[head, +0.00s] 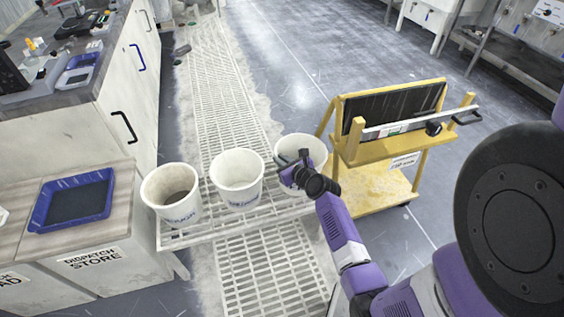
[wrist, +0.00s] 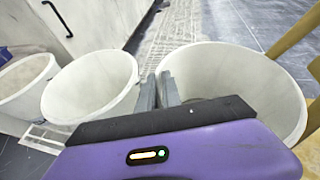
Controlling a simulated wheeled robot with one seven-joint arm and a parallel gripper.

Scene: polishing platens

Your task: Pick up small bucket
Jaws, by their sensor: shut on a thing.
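Three white buckets stand in a row on a white slatted rack. The right bucket (head: 318,148) is partly hidden behind my wrist, and it also shows large in the wrist view (wrist: 245,72). My gripper (head: 291,158) is at this bucket. In the wrist view its two fingers (wrist: 159,90) straddle the bucket's left rim, one inside and one outside, shut on the wall. The middle bucket (head: 237,170) is just left of it and looks empty inside. The left bucket (head: 172,184) has dark contents. I cannot tell whether the held bucket is off the rack.
The slatted rack (head: 222,222) carries the buckets. A yellow cart (head: 375,190) with a dark panel stands close on the right. A counter with a blue tray (head: 72,199) is on the left, cabinets (head: 130,75) behind it. Open floor (head: 290,60) lies beyond.

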